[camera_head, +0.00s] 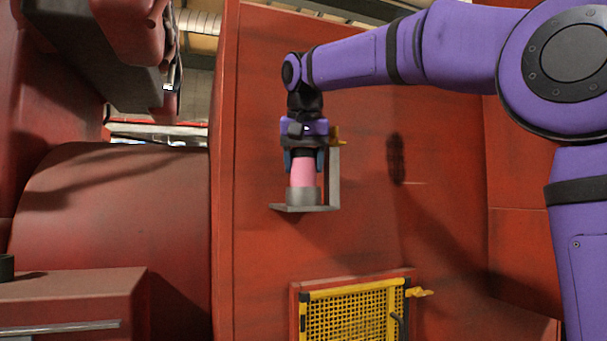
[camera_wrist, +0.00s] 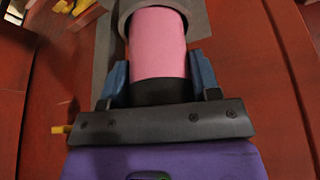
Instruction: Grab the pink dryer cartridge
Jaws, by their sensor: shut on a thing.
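The pink dryer cartridge (camera_head: 302,174) stands upright with its lower end in a grey ring-shaped seat on a metal bracket (camera_head: 333,185) fixed to the red wall. Its dark upper end is between the fingers of my gripper (camera_head: 304,160), which comes down from above and is shut on it. In the wrist view the pink cartridge (camera_wrist: 158,44) runs away from the blue fingers (camera_wrist: 159,84) into the grey ring. The fingers sit on both sides of its dark end. The inside of the seat is hidden.
Below is a yellow mesh panel (camera_head: 350,315) in a red frame with a yellow latch. A large red rounded housing (camera_head: 115,225) and a red block (camera_head: 75,305) fill the left side.

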